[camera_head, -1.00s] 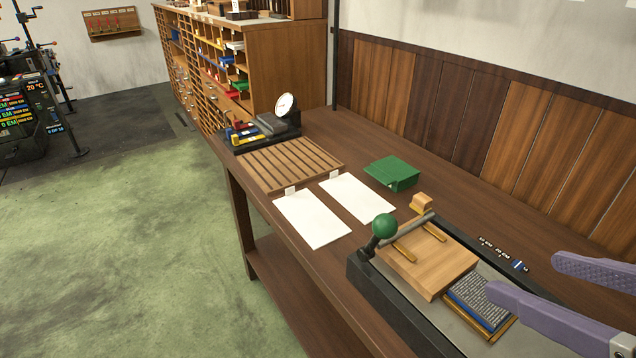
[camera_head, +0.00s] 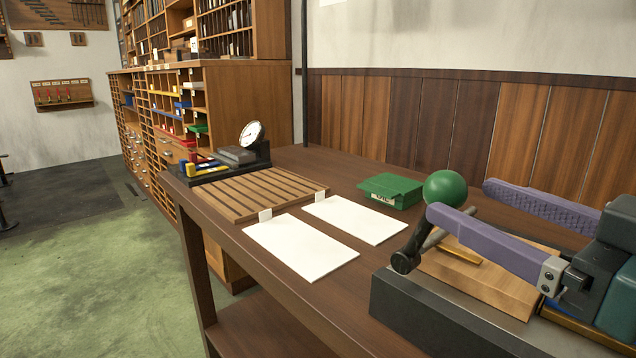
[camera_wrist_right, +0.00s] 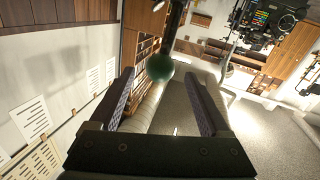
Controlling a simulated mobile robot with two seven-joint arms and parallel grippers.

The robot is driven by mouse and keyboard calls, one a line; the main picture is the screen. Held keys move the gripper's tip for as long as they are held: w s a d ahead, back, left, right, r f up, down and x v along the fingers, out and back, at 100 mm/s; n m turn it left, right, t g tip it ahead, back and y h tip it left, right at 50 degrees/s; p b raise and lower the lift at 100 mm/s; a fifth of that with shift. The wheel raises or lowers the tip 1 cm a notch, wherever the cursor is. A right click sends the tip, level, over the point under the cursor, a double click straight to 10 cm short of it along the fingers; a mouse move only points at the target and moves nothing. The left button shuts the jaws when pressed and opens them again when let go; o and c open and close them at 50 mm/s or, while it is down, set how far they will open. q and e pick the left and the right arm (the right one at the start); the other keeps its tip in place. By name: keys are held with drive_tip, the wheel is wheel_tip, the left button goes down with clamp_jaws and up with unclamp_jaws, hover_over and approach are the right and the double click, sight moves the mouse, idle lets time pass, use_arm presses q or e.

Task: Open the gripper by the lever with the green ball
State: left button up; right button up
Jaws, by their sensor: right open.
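The green ball (camera_head: 445,188) tops a dark lever (camera_head: 414,244) that rises from a pivot at the near left corner of a black-framed fixture (camera_head: 430,318). A wooden block (camera_head: 490,278) lies in the fixture, partly covered by my right gripper. My right gripper (camera_head: 461,202) comes in from the right, open, its purple fingertips close to the ball. In the right wrist view the blurred ball (camera_wrist_right: 159,67) shows in the gap between the open fingertips (camera_wrist_right: 158,76). I cannot tell whether a finger touches it. My left gripper is not in view.
Two white sheets (camera_head: 300,247) lie left of the fixture. A green box (camera_head: 390,190) stands behind them. A slatted wooden rack (camera_head: 245,194) and a dial gauge device (camera_head: 251,135) are farther back. A wood-panelled wall (camera_head: 400,120) bounds the table's far side.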

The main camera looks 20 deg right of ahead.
drive_tip(key=w, duration=0.5)
drive_tip(key=w+a, duration=0.1)
drive_tip(key=w, duration=0.2)
drive_tip(key=shift+a, duration=0.1)
clamp_jaws()
idle(0.4)
idle(0.4)
